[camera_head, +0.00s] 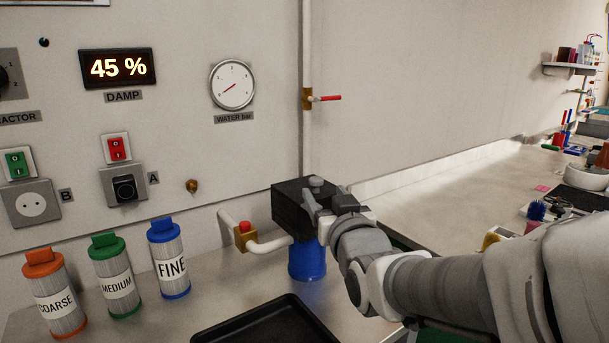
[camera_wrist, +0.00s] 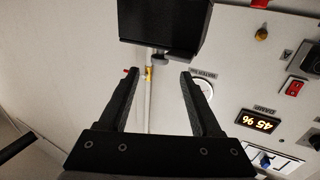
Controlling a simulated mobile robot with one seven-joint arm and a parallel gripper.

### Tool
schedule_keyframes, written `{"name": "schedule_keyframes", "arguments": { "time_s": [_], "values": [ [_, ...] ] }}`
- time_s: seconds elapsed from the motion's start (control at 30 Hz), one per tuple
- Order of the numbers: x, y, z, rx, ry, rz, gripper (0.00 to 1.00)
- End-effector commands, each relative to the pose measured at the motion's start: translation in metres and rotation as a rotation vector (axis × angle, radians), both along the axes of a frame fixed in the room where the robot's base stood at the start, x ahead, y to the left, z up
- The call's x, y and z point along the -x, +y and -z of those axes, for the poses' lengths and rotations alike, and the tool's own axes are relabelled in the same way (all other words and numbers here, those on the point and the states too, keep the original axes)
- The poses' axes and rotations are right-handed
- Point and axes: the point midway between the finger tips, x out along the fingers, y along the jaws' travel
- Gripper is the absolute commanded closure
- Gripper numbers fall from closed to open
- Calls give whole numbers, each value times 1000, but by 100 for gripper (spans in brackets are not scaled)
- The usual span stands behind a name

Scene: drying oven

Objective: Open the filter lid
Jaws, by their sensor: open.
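The filter has a black box-shaped top (camera_head: 290,205) with a grey round knob (camera_head: 316,182) on it, above a blue bowl (camera_head: 307,262). The lid looks shut, though my gripper covers part of the filter. My gripper (camera_head: 326,203) is at the box's right side, close to the knob. In the wrist view, which looks upside down, the black box (camera_wrist: 165,25) is at the top and the knob (camera_wrist: 158,59) hangs below it. My gripper (camera_wrist: 159,76) is open and empty there, the knob just beyond and between its fingertips.
A pipe with a red-knobbed brass valve (camera_head: 245,233) joins the filter at the left. Coarse (camera_head: 55,295), medium (camera_head: 113,277) and fine (camera_head: 169,260) cartridges stand on the counter. A black tray (camera_head: 265,332) lies in front. A vertical pipe with a red-handled valve (camera_head: 308,98) runs behind.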

Motion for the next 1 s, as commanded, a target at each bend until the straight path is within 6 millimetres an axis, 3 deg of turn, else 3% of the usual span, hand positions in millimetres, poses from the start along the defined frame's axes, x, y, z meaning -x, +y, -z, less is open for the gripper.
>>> {"name": "schedule_keyframes", "arguments": {
  "time_s": [0.5, 0.7, 1.0],
  "values": [
    [-86, 17, 1, -1, 1, 1, 35],
    [-102, 21, 0, -1, 1, 0, 35],
    [-106, 21, 0, -1, 1, 1, 35]
  ]
}}
